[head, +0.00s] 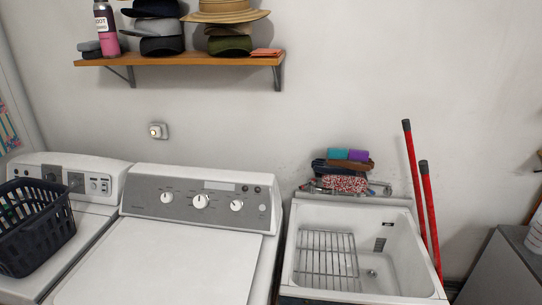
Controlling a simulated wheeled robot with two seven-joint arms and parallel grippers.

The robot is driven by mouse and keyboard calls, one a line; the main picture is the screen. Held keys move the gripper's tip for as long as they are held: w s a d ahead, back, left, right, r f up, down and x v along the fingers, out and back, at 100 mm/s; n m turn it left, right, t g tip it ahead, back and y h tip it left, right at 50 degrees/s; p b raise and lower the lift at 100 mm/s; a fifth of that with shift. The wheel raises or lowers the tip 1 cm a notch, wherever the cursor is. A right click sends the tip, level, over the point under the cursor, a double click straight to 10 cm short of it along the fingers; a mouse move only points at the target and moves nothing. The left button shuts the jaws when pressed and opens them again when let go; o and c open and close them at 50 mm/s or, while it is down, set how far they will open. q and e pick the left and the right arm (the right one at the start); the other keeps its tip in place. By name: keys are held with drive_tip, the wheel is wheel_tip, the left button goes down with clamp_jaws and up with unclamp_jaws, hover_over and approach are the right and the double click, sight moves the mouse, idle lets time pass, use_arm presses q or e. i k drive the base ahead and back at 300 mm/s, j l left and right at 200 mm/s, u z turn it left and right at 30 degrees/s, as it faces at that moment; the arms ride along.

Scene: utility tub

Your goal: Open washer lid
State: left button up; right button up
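The washer (268,248) stands in the lower middle of the head view, with a grey control panel (201,203) and white knobs at its back. Its white lid (150,268) lies flat and closed, and the lid's near edge is cut off by the bottom of the view. Nothing lies on the visible part of the lid. Neither of my grippers shows in the head view.
Left of the washer, a dark laundry basket (36,232) sits on another white machine (92,215). Right is a utility tub (405,285) with a wire rack (327,262). Red handles (411,170) lean behind it. A wooden shelf (185,61) with hats hangs above.

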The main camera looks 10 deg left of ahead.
sight(141, 262)
drive_tip(key=u, duration=1.45)
